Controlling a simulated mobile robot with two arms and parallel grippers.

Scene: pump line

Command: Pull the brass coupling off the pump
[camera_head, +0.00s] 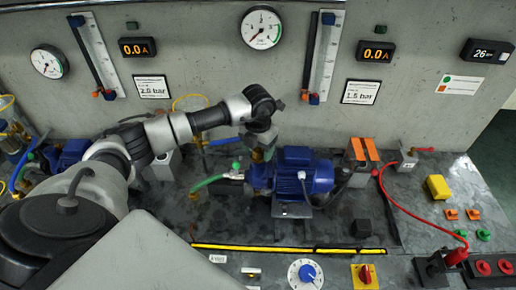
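The blue pump (303,172) stands on the grey bench in the middle of the view. A small brass-coloured piece (257,156) shows at the pump's left end, just under my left gripper; I take it for the brass coupling, and it is mostly hidden. My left gripper (262,146) comes in from the left and points down over that end. Its fingers are small and dark, so I cannot tell whether they are open or shut on the piece. A green hose (207,182) runs to a fitting at the pump's left side. My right gripper is not in view.
A grey wall with gauges (262,28) stands close behind the pump. Orange-topped blocks (364,150) and a red cable (399,204) lie to the right. A yellow-black strip (285,249), a dial (305,273) and a yellow-red switch (364,274) line the front.

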